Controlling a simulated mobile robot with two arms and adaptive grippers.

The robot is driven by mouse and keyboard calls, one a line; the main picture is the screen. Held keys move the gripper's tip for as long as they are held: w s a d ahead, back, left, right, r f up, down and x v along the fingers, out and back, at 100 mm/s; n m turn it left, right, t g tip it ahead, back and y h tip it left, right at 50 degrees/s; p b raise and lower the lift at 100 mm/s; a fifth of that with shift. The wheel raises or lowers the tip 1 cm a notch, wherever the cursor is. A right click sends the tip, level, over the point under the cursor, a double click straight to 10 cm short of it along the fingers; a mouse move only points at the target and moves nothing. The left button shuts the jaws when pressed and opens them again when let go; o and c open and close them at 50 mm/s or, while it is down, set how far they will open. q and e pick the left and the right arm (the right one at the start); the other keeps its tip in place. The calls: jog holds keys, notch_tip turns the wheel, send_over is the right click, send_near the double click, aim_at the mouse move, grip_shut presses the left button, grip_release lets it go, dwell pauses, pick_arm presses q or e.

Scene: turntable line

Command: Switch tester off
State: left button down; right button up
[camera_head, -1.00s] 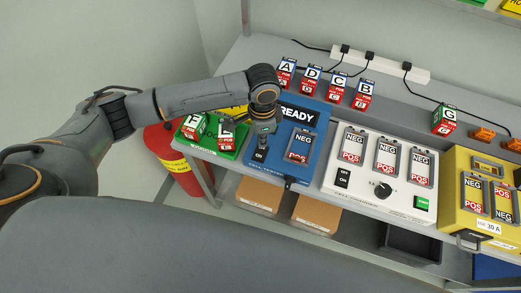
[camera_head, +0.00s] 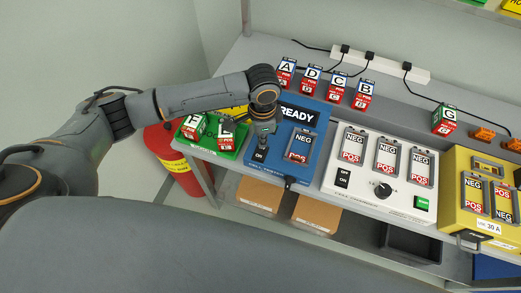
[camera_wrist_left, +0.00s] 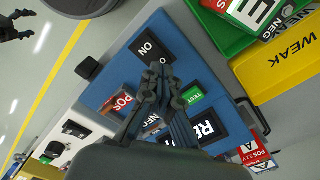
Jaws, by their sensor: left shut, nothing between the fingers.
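The blue tester (camera_head: 273,171) stands on the bench, with a lit READY display (camera_head: 297,114). Its black switch (camera_head: 259,156) shows the word ON; in the left wrist view the switch (camera_wrist_left: 147,47) has its other end partly hidden by my fingertips. My left gripper (camera_head: 263,139) is shut and empty, pointing down at the switch; in the left wrist view its tips (camera_wrist_left: 158,70) are at the switch's edge. I cannot tell whether they touch it. A green TEST button (camera_wrist_left: 192,97) lies beside the fingers. My right gripper (camera_wrist_left: 27,24) shows small at the wrist view's corner, fingers apart.
A green tray (camera_head: 226,152) with cells is left of the tester. A white charger (camera_head: 345,199) and a yellow unit (camera_head: 456,206) are to its right. Labelled cells (camera_head: 337,88) stand behind.

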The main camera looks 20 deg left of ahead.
pick_arm(q)
jog(key=shift+f+b, duration=0.35)
jog(key=shift+f, duration=0.65)
jog(key=shift+r, duration=0.1)
dwell(0.3)
notch_tip(320, 180, up, 7)
jog(key=p, duration=0.8)
jog(key=shift+p, duration=0.3)
